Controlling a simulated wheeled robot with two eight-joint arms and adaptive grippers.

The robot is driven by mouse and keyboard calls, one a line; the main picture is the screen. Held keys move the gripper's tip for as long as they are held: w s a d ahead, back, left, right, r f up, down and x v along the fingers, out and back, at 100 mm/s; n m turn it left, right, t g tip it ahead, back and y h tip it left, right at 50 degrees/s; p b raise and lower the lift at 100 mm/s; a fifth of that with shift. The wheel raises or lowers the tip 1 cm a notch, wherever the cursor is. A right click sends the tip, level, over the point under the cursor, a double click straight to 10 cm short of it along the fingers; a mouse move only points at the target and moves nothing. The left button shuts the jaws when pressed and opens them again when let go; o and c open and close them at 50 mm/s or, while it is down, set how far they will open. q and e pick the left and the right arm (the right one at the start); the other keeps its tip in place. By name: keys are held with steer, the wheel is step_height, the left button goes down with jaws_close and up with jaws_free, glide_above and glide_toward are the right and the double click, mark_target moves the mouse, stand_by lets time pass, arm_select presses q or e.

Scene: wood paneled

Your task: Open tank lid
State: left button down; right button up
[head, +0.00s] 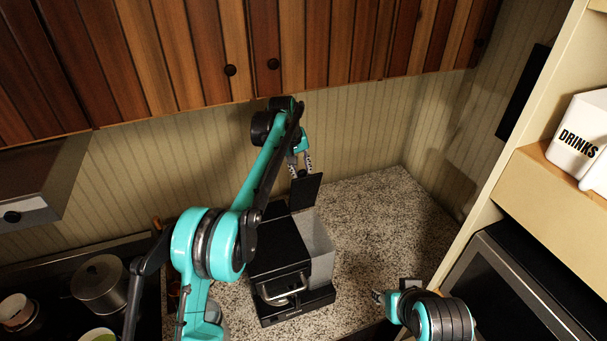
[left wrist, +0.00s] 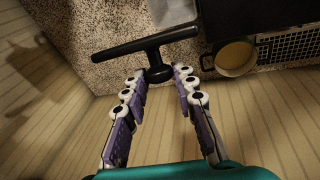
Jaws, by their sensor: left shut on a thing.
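A black coffee machine (head: 279,248) with a grey see-through tank (head: 319,248) stands on the counter. The tank lid (head: 305,191) is a thin dark plate, raised steeply at the tank's far end. In the left wrist view, the lid (left wrist: 125,48) shows nearly edge-on, with a short knob pointing toward my fingers. My left gripper (head: 300,168) is behind and above the lid, and in the wrist view its fingertips (left wrist: 160,78) are shut on the knob. My right gripper (head: 393,294) is low at the right, apart from the machine; its finger opening is unclear.
Wooden cabinets (head: 200,55) hang above the left arm. A stove with a pot (head: 100,283) is at left. A shelf with a white DRINKS container (head: 580,135) and a microwave (head: 510,295) are at right. The speckled counter (head: 385,220) is clear right of the machine.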

arm_select(q)
steer(key=shift+w+a+p, duration=0.25)
steer(key=shift+w+a, duration=0.05)
steer(key=shift+w, duration=0.35)
steer(key=shift+w+a+p, duration=0.2)
steer(key=shift+w+a, duration=0.1)
steer(key=shift+w, duration=0.35)
steer(key=c, duration=1.2)
jaws_free()
steer(key=shift+f, duration=0.1)
steer(key=shift+w, duration=0.2)
steer(key=v, duration=1.2)
steer(key=shift+a, duration=0.1)
steer(key=shift+s, duration=0.1)
